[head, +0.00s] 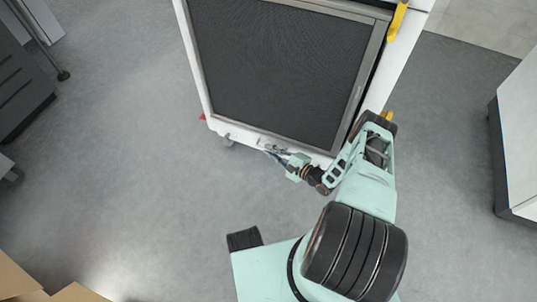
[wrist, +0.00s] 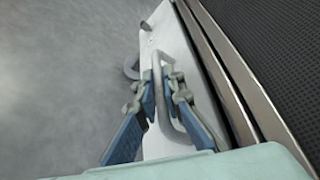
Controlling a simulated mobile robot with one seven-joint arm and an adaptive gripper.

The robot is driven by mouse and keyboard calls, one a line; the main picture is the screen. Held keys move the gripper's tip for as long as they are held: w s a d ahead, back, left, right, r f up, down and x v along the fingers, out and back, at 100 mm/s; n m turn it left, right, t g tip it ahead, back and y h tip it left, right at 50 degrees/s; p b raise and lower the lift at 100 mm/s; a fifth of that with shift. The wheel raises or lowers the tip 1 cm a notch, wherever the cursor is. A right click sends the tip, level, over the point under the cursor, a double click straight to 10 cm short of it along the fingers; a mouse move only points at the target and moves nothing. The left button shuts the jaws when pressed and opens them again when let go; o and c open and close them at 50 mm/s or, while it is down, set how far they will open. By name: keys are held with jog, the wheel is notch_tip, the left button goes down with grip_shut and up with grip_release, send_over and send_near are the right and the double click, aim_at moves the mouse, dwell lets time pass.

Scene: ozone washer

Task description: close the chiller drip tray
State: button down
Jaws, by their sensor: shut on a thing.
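The chiller (head: 285,70) is a white cabinet with a dark mesh panel in a grey frame. A white strip (wrist: 172,38) along its lower edge carries a grey bar handle (wrist: 157,63); I take this strip to be the drip tray's front. My gripper (wrist: 163,88) has its blue-padded fingers on either side of the handle bar and is shut on it. In the head view my gripper (head: 277,154) meets the low front edge of the chiller. How far the tray stands out is hard to tell, as the gripper partly hides it.
A yellow handle (head: 397,20) is on the chiller's upper right side. A dark cabinet (head: 20,85) stands at the left, and a white cabinet (head: 520,130) at the right. Cardboard boxes (head: 75,293) are at lower left. Grey floor (head: 120,150) left of the chiller is clear.

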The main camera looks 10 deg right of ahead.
jog(key=c, duration=2.3)
grip_release()
jog(key=shift+w+d, duration=0.2)
jog(key=shift+w, duration=0.05)
jog(key=shift+s, duration=0.1)
jog(key=v, duration=1.2)
jog(key=shift+a+r, duration=0.1)
jog(key=shift+a, duration=0.05)
